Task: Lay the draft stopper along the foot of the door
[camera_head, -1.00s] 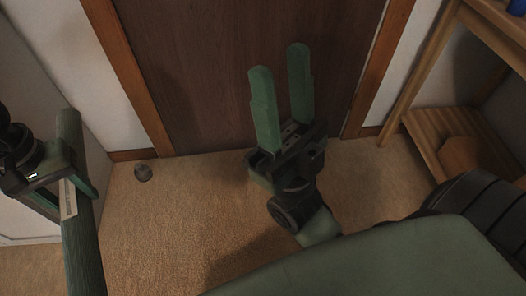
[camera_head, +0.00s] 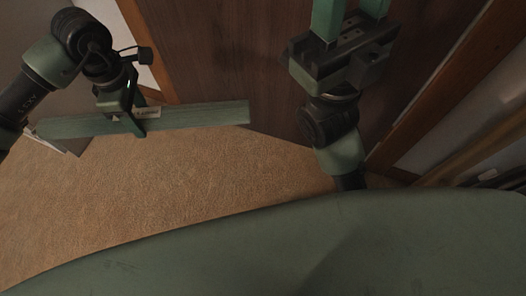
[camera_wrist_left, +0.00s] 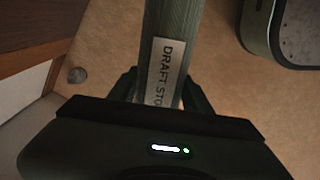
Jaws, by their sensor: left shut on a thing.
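The draft stopper (camera_head: 205,115) is a long green bar with a pale label. It lies roughly level across the left half of the head view. My left gripper (camera_head: 130,115) is shut around it at the label, left of its middle. In the left wrist view the stopper (camera_wrist_left: 172,20) runs away from the gripper (camera_wrist_left: 162,95), and its label reads "DRAFT STO", the rest hidden. The brown door (camera_head: 230,60) stands behind the stopper. The stopper appears raised above the carpet and hides part of the door's foot. My right gripper (camera_head: 348,15) is open and empty before the door, its fingertips cut off.
Tan carpet (camera_head: 150,190) is clear between my body and the door. An orange-brown door frame (camera_head: 440,95) stands at right, with part of a wooden shelf (camera_head: 485,150) beyond it. A small dark round object (camera_wrist_left: 77,75) lies on the carpet near the wall.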

